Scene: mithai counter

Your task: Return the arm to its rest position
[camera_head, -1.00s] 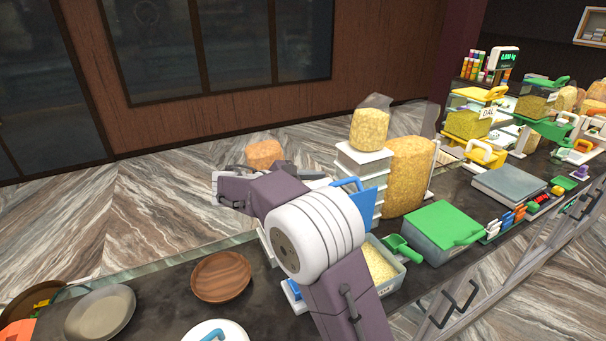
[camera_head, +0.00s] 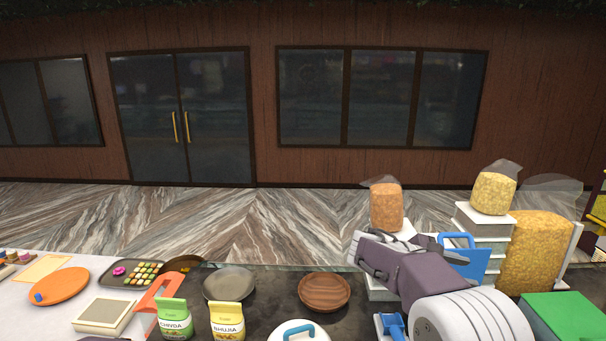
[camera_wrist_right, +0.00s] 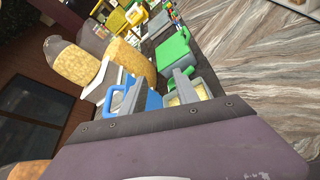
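My right arm comes in from the bottom right of the head view, with its purple-grey wrist over the counter. My right gripper (camera_head: 366,252) points left, in front of the stacked white boxes and an orange-brown bag. In the right wrist view its two grey fingers (camera_wrist_right: 156,92) stand apart, with nothing held between them. The blue scoop and a green-lidded box show beyond the fingers there.
A wooden bowl (camera_head: 324,290) and metal plate (camera_head: 229,284) lie left. Some dark counter between them is bare.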

